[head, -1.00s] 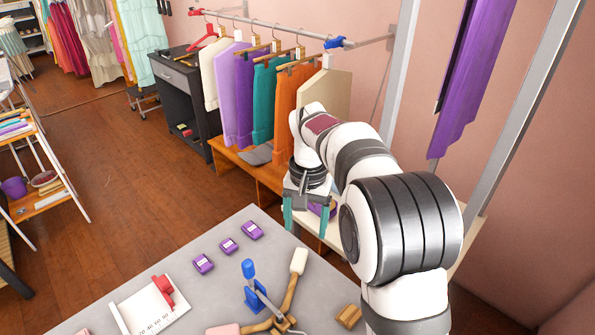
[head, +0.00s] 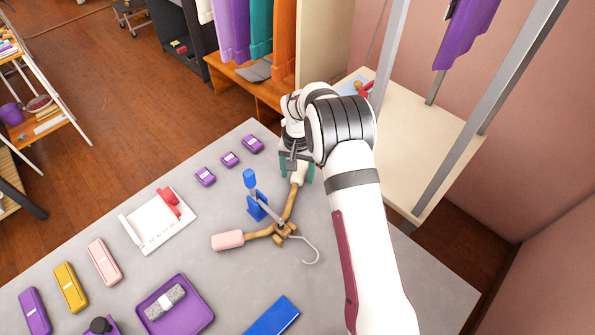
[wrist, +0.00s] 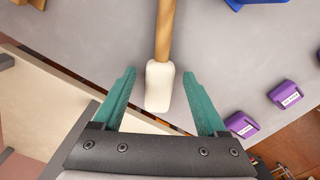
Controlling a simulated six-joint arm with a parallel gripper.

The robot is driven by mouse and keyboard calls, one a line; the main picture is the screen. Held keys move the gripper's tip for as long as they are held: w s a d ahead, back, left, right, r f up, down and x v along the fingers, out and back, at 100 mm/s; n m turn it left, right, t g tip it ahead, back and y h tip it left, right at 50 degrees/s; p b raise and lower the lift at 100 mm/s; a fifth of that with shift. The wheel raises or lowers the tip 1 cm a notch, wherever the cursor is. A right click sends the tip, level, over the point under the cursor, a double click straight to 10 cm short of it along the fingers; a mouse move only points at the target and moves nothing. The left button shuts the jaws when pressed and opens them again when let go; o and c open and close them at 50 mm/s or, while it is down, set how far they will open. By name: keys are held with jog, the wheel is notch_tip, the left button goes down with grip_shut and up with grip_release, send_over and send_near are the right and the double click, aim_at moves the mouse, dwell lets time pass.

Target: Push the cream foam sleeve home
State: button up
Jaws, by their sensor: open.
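The cream foam sleeve (wrist: 159,86) sits on the end of one arm of the wooden hanger (head: 287,215). In the head view the sleeve (head: 298,176) is partly hidden by my gripper. The other arm of the hanger carries a pink foam sleeve (head: 228,240). My gripper (wrist: 158,93), with teal fingers, is open, one finger on each side of the cream sleeve, with gaps showing between fingers and sleeve. How far the sleeve covers the arm's end is hard to tell.
A blue clamp stand (head: 257,207) stands beside the hanger. Several purple labelled blocks (head: 229,159) lie left of the gripper. A white tray with a red part (head: 158,220), a purple tray (head: 206,322) and a blue pad (head: 272,316) lie nearer. Bare grey table (head: 370,250) shows on the right.

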grip_shut()
dwell(0.3)
dwell(1.1)
